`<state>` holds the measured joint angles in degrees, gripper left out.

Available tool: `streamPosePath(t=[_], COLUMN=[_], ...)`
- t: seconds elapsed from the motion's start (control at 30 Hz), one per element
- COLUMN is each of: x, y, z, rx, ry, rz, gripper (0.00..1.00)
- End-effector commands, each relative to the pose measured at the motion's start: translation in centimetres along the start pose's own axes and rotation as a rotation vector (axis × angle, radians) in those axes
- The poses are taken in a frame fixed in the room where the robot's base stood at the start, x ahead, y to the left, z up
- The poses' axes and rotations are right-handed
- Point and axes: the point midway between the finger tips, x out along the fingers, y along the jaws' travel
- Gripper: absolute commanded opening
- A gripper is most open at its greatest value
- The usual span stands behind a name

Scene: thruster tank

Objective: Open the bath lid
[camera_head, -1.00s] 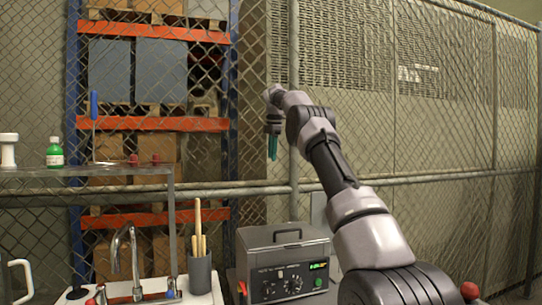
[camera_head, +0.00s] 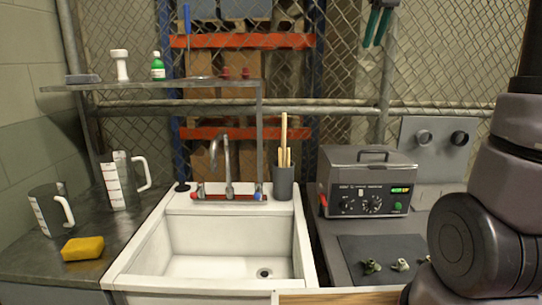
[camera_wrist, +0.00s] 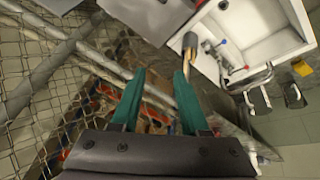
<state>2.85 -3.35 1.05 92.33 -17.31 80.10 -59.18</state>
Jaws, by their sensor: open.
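The bath (camera_head: 368,182) is a grey metal box with dials and a green display, standing on the counter right of the sink. Its lid (camera_head: 345,157) is shut flat on top, with a dark bar handle (camera_head: 373,151). My gripper (camera_head: 377,24) is at the top of the head view, well above the bath and apart from it, in front of the fence. Its teal fingers are open and empty in the wrist view (camera_wrist: 159,105). A grey surface at the top of the wrist view may be the bath, but I cannot tell.
The white sink (camera_head: 130,262) with a tap is left of the bath. A grey holder (camera_head: 284,183) with wooden-handled tools stands between them. A dark mat (camera_head: 383,245) with small parts lies before the bath. A panel with two round knobs (camera_head: 407,130) is behind it. A wire fence backs everything.

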Motion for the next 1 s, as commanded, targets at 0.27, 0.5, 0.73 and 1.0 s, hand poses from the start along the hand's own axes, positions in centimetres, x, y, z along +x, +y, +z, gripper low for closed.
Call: streamPosePath(t=[0.27,0.5,0.73,1.0], x=[-0.8,1.8,3.4,4.0], y=[-9.2,-15.3,-17.4,-16.4], z=[10.4,18.5,21.6,20.8], rx=[0.451,0.803,0.947,1.096], ry=[0.114,0.196,0.223,0.199], rz=[-0.013,-0.054,-0.079,-0.124], gripper=[0.45,0.45,0.06,0.0])
